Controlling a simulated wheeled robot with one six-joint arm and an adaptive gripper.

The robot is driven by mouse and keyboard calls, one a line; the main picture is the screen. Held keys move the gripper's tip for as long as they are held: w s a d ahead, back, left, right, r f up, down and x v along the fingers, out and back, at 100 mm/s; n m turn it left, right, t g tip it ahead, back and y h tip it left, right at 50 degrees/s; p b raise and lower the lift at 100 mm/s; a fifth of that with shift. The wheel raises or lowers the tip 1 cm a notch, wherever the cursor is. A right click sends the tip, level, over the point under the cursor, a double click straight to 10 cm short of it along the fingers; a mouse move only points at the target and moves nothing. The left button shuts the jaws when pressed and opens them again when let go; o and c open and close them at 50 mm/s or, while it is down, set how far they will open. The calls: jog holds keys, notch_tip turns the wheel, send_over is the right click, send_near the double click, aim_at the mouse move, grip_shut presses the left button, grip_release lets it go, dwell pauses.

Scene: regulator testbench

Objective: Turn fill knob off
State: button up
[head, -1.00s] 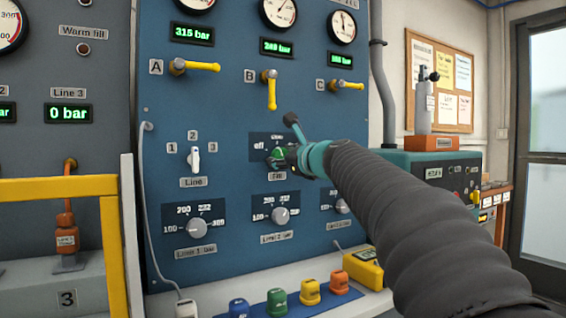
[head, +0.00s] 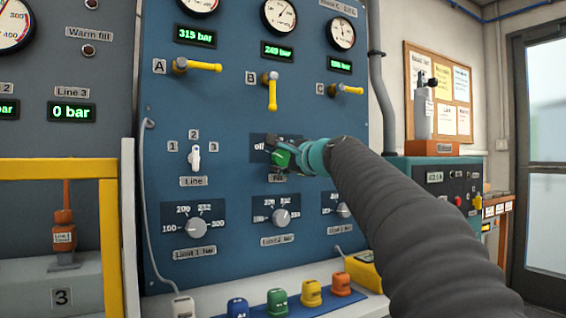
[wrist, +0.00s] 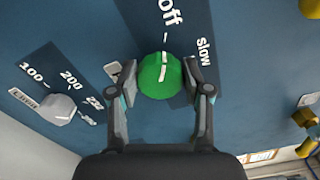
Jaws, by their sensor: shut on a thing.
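The green fill knob (wrist: 158,84) sits on a dark label plate (wrist: 178,28) on the blue panel. Its white pointer line faces up the wrist view, toward the tick under "off"; "slow" is to the right. My gripper (wrist: 160,88) has one finger on each side of the knob and is shut on it. In the head view, my gripper (head: 284,153) partly covers the knob (head: 279,160) and the label plate, where "off" shows at the left.
The white line selector (head: 195,158) is left of the knob. Grey limit knobs (head: 281,217) are below. Yellow valve lever B (head: 271,92) is above. Several coloured caps (head: 277,301) stand on the ledge below.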

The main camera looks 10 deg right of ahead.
dwell(0.5)
jog(key=o, duration=1.2)
jog(key=shift+c, duration=0.2)
jog(key=shift+s, duration=0.1)
jog(key=v, duration=1.1)
jog(key=shift+s+d, duration=0.2)
jog(key=shift+s, duration=0.15)
